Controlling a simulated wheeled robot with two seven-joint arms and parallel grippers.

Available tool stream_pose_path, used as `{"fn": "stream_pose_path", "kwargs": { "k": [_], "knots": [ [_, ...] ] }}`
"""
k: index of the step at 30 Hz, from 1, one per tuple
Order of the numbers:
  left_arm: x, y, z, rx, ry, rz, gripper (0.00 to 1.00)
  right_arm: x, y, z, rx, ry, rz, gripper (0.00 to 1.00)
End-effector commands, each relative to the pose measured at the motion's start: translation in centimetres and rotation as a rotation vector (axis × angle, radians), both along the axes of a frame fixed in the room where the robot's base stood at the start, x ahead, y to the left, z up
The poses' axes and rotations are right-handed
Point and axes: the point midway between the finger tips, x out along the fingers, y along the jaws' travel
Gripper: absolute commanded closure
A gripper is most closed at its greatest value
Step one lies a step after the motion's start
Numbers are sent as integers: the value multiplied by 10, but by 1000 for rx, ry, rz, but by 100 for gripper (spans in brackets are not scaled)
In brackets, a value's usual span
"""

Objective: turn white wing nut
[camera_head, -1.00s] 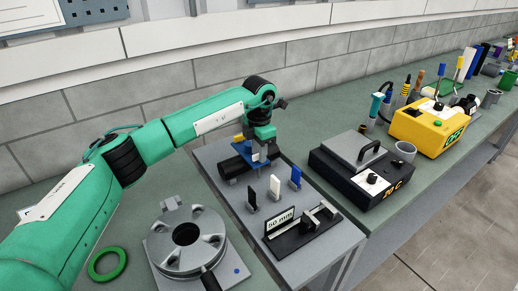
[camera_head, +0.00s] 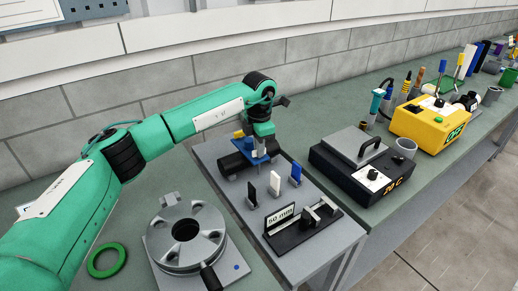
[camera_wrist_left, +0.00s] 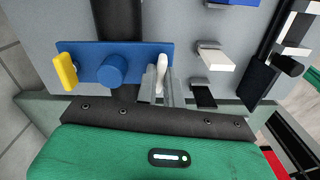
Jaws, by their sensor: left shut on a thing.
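The white wing nut (camera_wrist_left: 162,68) is at the right end of a blue plate (camera_wrist_left: 85,47) in the left wrist view, beyond a blue knob (camera_wrist_left: 112,70) and a yellow wing nut (camera_wrist_left: 66,71). My left gripper (camera_wrist_left: 161,84) is shut on the white wing nut, with a finger on each side of it. In the head view my left gripper (camera_head: 262,148) comes down from above onto the blue plate (camera_head: 251,161), and it hides the white nut there. The yellow wing nut (camera_head: 239,134) shows behind it. My right gripper is not in view.
Black (camera_head: 251,190), white (camera_head: 275,183) and blue (camera_head: 296,171) upright tabs stand close in front of the blue plate. A grey spool carousel (camera_head: 160,231) is at front left, beside a green ring (camera_head: 94,266). A dark heater box (camera_head: 340,178) stands to the right.

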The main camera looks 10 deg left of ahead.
Motion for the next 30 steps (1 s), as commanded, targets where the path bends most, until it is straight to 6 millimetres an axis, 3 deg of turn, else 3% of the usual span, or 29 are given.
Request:
{"fn": "stream_pose_path", "kwargs": {
  "k": [15,30],
  "knots": [
    [1,0,-2,2,-2,-449,100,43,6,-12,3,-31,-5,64],
    [1,0,0,1,-3,-924,100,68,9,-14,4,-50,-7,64]
  ]
}}
